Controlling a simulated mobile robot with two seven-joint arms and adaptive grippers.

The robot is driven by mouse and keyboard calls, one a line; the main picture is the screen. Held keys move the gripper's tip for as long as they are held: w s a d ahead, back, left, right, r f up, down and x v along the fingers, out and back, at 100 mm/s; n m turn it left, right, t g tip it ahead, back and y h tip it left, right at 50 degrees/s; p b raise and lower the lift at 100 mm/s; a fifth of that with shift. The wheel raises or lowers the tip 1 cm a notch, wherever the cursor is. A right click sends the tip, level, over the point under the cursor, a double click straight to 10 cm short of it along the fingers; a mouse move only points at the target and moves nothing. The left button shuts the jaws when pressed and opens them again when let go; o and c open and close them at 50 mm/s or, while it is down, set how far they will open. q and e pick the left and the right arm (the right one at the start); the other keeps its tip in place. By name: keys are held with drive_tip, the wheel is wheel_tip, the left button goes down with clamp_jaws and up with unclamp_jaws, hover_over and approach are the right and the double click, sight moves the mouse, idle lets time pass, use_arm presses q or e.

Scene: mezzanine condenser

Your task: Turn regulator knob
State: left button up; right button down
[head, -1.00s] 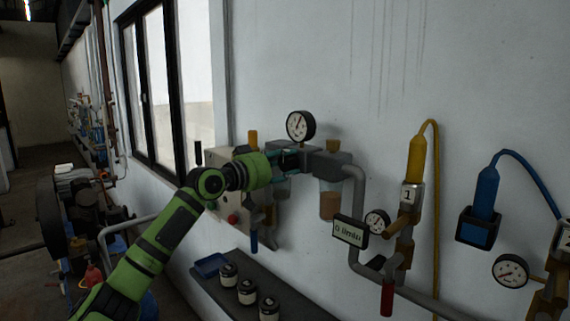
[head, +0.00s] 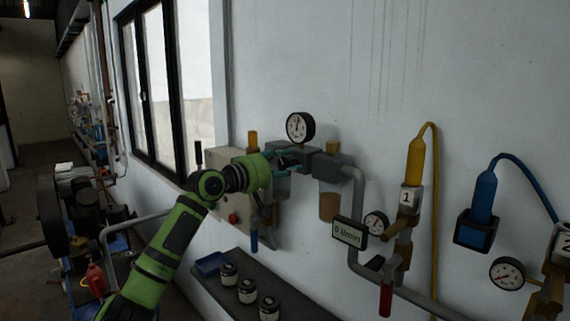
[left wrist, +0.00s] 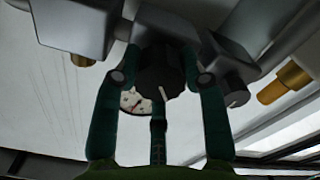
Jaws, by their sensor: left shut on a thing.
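The regulator knob (left wrist: 162,70) is black and ribbed with a white mark. It shows in the left wrist view, in front of the grey regulator block. My left gripper (left wrist: 160,78) has its teal fingers on both sides of the knob and is shut on it. In the head view my left gripper (head: 288,162) reaches the regulator from the left and mostly hides the knob. A round white pressure gauge (head: 300,127) sits on top of the regulator, and it also shows in the left wrist view (left wrist: 134,101). My right gripper is out of view.
A filter bowl (head: 329,203) hangs right of the regulator. A flow display (head: 349,232) reads 0 l/min. Yellow (head: 416,160) and blue (head: 484,196) hose fittings hang further right. A dark shelf (head: 285,296) below holds several jars and a blue tray (head: 211,263).

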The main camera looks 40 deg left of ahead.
use_arm(q)
drive_tip(key=shift+a+r+n, duration=0.1)
drive_tip(key=shift+r+n, duration=0.1)
drive_tip(key=shift+n, duration=0.1)
drive_tip(key=o, duration=1.1)
drive_tip(key=shift+o, duration=0.2)
drive_tip(key=shift+f, duration=0.1)
drive_tip(key=shift+s+f, duration=0.15)
drive_tip(key=shift+s, duration=0.3)
drive_tip(key=s+a, duration=0.1)
drive_tip(key=s, duration=1)
